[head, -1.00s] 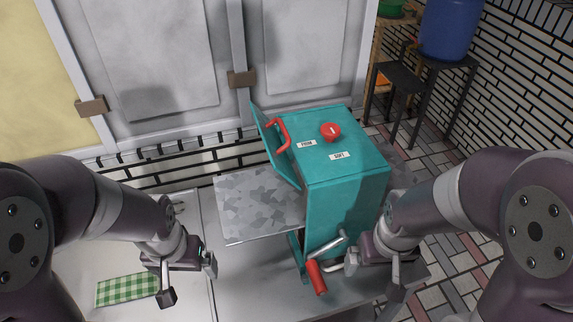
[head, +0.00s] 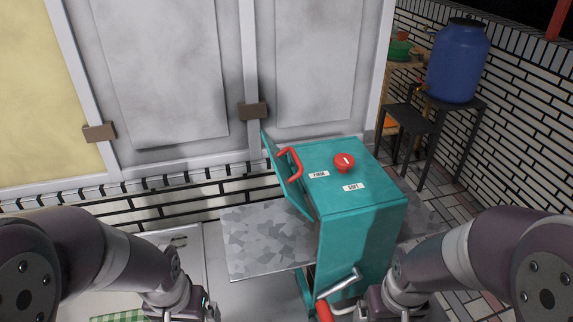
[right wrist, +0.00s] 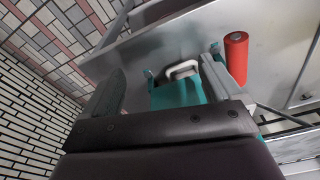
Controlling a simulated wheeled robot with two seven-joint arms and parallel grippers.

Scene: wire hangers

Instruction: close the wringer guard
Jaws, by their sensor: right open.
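The teal wringer (head: 360,235) stands on the counter at centre right, with a red knob (head: 344,162) on its top. Its guard (head: 290,186), a teal panel with a red handle (head: 291,160), leans out from the left side and stands open. A metal crank (head: 340,284) with a red grip (head: 323,311) is at the front. The grip also shows in the right wrist view (right wrist: 236,60). My right gripper (right wrist: 165,85) is open and empty near the wringer's front, beside the crank. My left gripper (head: 190,308) is low at left, away from the guard, its fingers mostly cut off.
A grey patterned tray (head: 265,240) extends left from under the guard. A green checked cloth (head: 118,317) lies at the lower left. A blue barrel (head: 458,62) stands on a dark stand at the back right. Grey cabinet doors (head: 160,75) are behind.

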